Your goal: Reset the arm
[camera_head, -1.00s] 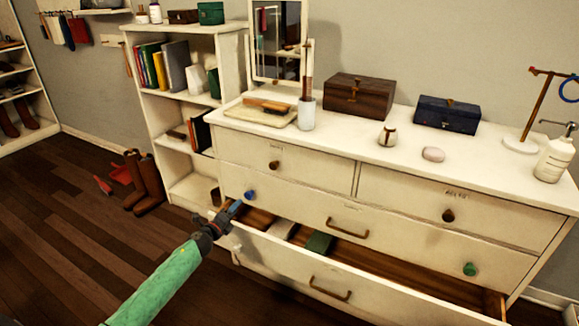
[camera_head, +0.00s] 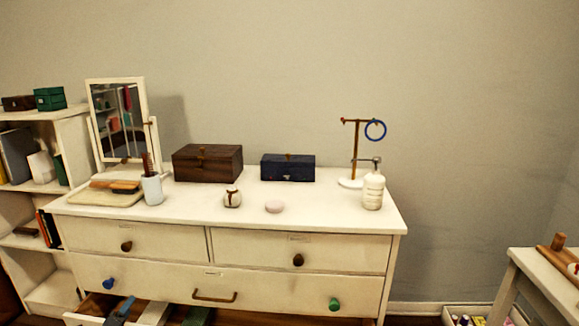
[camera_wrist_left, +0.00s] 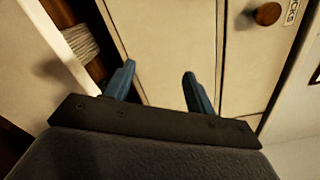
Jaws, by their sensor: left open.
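My left gripper (camera_head: 120,309) shows at the bottom left of the head view, by the open lower drawer (camera_head: 85,319) of the white dresser. Only its blue end shows there; most of the arm is out of the picture. In the left wrist view the two blue fingers of the left gripper (camera_wrist_left: 159,84) are spread apart with nothing between them. The dresser front (camera_wrist_left: 165,40) and the open drawer's edge show beyond them. My right gripper is not in view.
The dresser top (camera_head: 320,217) holds a mirror (camera_head: 120,120), a brown box (camera_head: 207,162), a blue box (camera_head: 288,167), a stand with a blue ring (camera_head: 375,130) and a white bottle (camera_head: 373,191). A bookshelf (camera_head: 70,125) stands left; a small white table (camera_head: 545,280) stands right.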

